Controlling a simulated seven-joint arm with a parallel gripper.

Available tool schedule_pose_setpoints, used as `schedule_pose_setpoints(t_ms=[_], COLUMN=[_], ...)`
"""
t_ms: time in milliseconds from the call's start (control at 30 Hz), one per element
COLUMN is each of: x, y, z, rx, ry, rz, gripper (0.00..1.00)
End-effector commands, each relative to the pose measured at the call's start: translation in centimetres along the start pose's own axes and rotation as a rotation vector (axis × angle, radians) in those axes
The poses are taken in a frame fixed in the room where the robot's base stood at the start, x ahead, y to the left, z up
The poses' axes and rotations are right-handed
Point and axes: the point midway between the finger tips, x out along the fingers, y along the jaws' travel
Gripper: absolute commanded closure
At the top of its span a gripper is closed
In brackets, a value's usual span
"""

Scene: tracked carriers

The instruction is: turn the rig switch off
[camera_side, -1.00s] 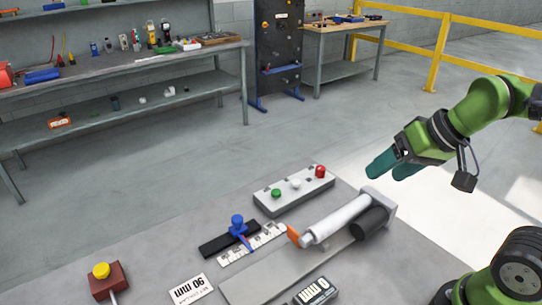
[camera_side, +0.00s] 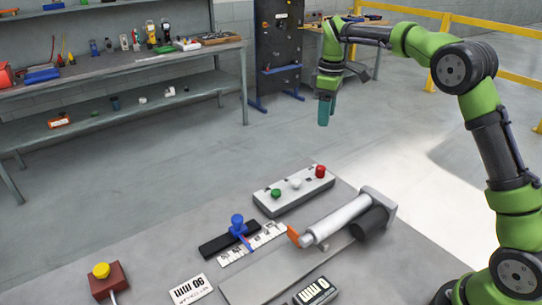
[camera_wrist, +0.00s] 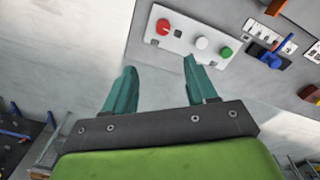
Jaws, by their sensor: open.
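A grey-white control box (camera_side: 292,196) on the bench carries a green button (camera_side: 276,193), a white button (camera_side: 295,183) and a red button (camera_side: 320,171). The box (camera_wrist: 182,41) also shows in the wrist view, ahead of my fingertips. A dark red box (camera_side: 107,284) with a yellow knob (camera_side: 101,270) sits at the bench's front left, with a grey cable or rod. I cannot tell which of these is the rig switch. My gripper (camera_side: 324,122) points down, high above and behind the control box in the side view. Its teal fingers (camera_wrist: 160,66) are apart and empty.
A cylinder rig (camera_side: 338,220) with an orange tip lies right of centre on the bench (camera_side: 150,250). A blue-knobbed slider (camera_side: 238,228) stands beside a marked scale. Number displays (camera_side: 191,289) lie in front. Shelves and a yellow rail are far behind.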

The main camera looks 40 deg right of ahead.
Motion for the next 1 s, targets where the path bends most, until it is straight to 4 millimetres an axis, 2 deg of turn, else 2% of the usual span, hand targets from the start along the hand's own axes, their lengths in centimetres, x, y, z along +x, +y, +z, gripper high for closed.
schedule_pose_setpoints(t_ms=[167, 267, 800, 1000], x=[0.7, 1.9, 13.3, 16.0], y=[-0.4, -0.5, -0.8, -0.8], z=[0.3, 0.3, 0.4, 0.4], rx=[-0.060, -0.062, -0.059, -0.058], ry=[-0.013, -0.013, -0.013, -0.011], rz=[-0.020, -0.022, -0.023, -0.021], gripper=[0.43, 0.43, 0.43, 0.43])
